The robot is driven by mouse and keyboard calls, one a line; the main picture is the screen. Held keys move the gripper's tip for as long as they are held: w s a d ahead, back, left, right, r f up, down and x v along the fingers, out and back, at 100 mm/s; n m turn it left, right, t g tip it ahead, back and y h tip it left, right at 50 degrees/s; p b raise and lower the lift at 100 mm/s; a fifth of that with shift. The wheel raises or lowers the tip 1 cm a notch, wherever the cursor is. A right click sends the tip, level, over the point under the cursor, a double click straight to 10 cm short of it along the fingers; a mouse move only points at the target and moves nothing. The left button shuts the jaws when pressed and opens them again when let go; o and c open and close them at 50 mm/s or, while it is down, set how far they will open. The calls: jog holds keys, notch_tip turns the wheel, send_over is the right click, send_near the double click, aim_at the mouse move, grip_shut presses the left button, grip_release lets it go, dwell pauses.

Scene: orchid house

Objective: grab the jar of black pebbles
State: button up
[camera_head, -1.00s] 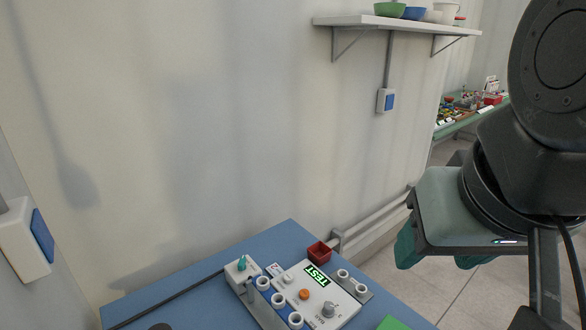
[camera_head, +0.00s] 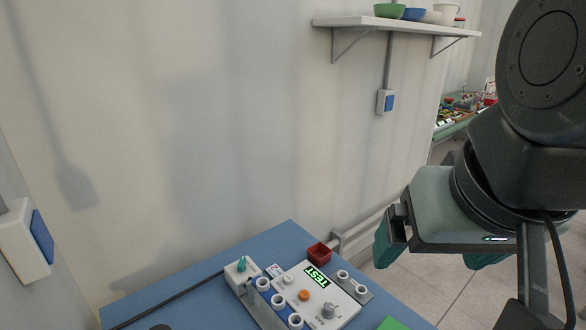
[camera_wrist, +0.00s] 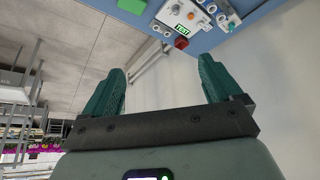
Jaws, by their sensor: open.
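I cannot make out a jar of black pebbles for certain in either view. A small container with a reddish top (camera_head: 459,21) stands at the right end of the wall shelf; its contents are too small to tell. My gripper (camera_head: 434,258) is at the right in the head view, below the shelf and to the right of the blue table. In the wrist view its two green fingers (camera_wrist: 162,66) are wide apart with nothing between them.
The wall shelf (camera_head: 350,21) holds a green bowl (camera_head: 389,9) and a blue bowl (camera_head: 413,13). The blue table (camera_head: 215,290) carries a white test panel (camera_head: 312,292) and a red box (camera_head: 319,252). A cluttered green bench (camera_head: 452,128) stands at the far right.

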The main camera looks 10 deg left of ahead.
jog(key=w+a+f+m+g+y, duration=0.1)
jog(key=w+a+f+g+y, duration=0.25)
jog(key=a+f, duration=0.5)
jog(key=w+a+f+m+g+y, duration=0.1)
jog(key=w+a+f+g+y, duration=0.3)
jog(key=a, duration=0.8)
jog(key=a+f+m+g+y, duration=0.1)
jog(key=a+f+m+y, duration=0.2)
jog(key=a+f, duration=0.3)
jog(key=a+f+m+g+y, duration=0.1)
jog(key=a+f+m+y, duration=0.2)
jog(key=a+f+m, duration=0.2)
jog(key=a+f+m+g+y, duration=0.1)
jog(key=a+f+m+y, duration=0.2)
jog(key=a+f, duration=0.3)
jog(key=shift+w+a+f+m, duration=0.15)
jog(key=shift+a+m, duration=0.15)
jog(key=shift+a, duration=0.4)
jog(key=shift+w+a+f+m, duration=0.1)
jog(key=shift+a+m, duration=0.2)
jog(key=shift+a, duration=0.45)
jog(key=shift+w+a+f+m, duration=0.15)
jog(key=shift+a+m, duration=0.15)
jog(key=shift+a, duration=0.4)
jog(key=shift+s+a+f+y, duration=0.15)
jog(key=shift+f+y, duration=0.2)
jog(key=shift+f, duration=0.3)
notch_tip(320, 180, down, 6)
jog(key=shift+x, duration=1.1)
jog(key=shift+a, duration=0.4)
